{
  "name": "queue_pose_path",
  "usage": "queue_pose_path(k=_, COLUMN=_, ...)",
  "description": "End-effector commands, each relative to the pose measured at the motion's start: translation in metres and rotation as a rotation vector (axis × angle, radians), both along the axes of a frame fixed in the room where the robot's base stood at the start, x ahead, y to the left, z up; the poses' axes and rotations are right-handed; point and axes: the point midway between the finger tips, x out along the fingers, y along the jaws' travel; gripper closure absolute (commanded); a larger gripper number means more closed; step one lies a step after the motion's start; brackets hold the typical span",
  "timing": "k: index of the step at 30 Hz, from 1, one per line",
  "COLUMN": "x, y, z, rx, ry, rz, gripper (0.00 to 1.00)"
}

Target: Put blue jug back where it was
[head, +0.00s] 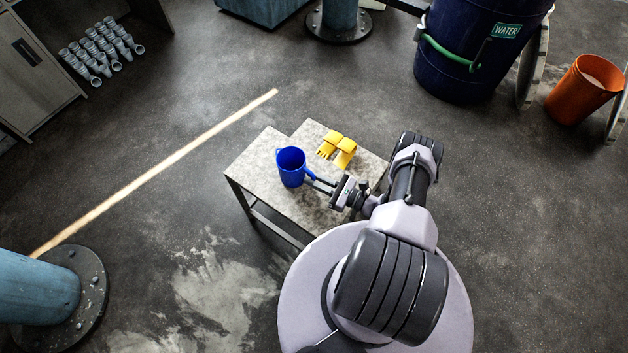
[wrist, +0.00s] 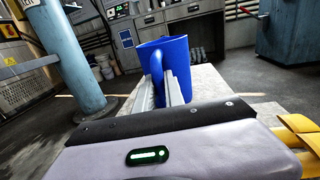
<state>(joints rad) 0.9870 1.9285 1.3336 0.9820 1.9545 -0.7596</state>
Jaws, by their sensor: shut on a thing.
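The blue jug (head: 291,168) is upright at the left part of the small grey-topped table (head: 258,158) in the head view. Its handle faces my gripper. My gripper (head: 312,181) reaches in from the right and is shut on the jug's handle. In the wrist view the blue jug (wrist: 180,60) stands ahead, with the gripper's fingers (wrist: 160,92) on both sides of its handle. I cannot tell whether the jug's base touches the tabletop.
Yellow gloves (head: 338,149) lie on the table right of the jug. A dark blue water barrel (head: 470,60) and an orange bucket (head: 583,92) stand at the upper right. A blue column (head: 35,290) stands at the lower left. Open floor lies left of the table.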

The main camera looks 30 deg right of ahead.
Motion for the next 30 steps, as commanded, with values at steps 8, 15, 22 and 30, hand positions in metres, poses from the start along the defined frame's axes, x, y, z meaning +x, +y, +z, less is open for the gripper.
queue_pose_path(k=8, x=0.0, y=0.0, z=-0.002, rx=0.001, ry=0.001, rz=0.0, gripper=0.65)
queue_pose_path(k=15, x=0.0, y=0.0, z=-0.002, rx=0.001, ry=0.001, rz=0.0, gripper=0.65)
queue_pose_path(k=22, x=-0.022, y=-0.014, z=0.002, rx=0.001, ry=0.001, rz=-0.006, gripper=0.65)
queue_pose_path(k=30, x=-0.082, y=-0.05, z=0.0, rx=0.0, ry=0.0, rz=-0.006, gripper=0.65)
